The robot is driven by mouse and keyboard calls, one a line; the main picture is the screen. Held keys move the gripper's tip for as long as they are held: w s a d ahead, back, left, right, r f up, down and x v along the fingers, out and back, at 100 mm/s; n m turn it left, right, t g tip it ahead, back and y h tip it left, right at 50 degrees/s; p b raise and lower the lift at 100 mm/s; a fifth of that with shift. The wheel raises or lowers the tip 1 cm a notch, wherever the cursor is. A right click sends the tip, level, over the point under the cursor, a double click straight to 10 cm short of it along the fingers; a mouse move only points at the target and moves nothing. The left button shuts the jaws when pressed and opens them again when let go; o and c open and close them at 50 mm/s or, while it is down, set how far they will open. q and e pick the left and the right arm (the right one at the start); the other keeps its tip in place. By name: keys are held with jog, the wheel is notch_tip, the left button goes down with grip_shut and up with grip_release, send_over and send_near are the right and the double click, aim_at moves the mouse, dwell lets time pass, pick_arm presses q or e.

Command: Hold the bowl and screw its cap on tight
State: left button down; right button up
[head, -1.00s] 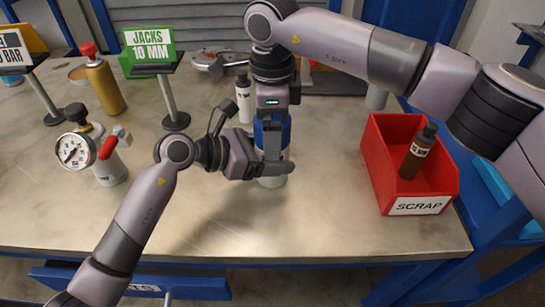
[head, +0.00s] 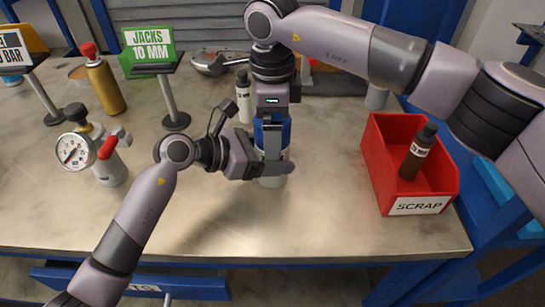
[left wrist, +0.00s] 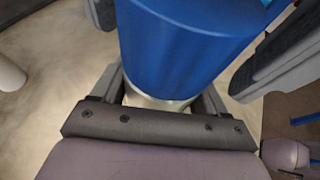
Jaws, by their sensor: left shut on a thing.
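The bowl (head: 272,182) is a pale, short vessel standing upright near the middle of the bench, mostly hidden by my gripper. Its blue cap (head: 285,133) sits over it and fills the middle of the left wrist view (left wrist: 185,45). My left gripper (head: 275,169) is shut around the bowl, with its fingers on both sides just below the cap. My right gripper (head: 271,140) points down from above, its fingers straddling the cap. In the left wrist view a gap shows between the cap and one right finger (left wrist: 268,65), so it looks open. The thread is hidden.
A red scrap bin (head: 380,175) with a dark bottle (head: 416,155) stands to the right. A gauge vessel (head: 105,160), a gold bottle (head: 104,85) and a sign stand (head: 171,100) are at left. A white bottle (head: 243,98) stands close behind. The front bench is clear.

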jog(key=shift+r, duration=2.2)
notch_tip(320, 180, up, 12)
pick_arm(q)
grip_release()
jog(key=shift+a, duration=0.1)
jog(key=shift+v, duration=3.5)
pick_arm(e)
jog(key=shift+f, duration=0.1)
pick_arm(q)
jog(key=shift+r, duration=0.1)
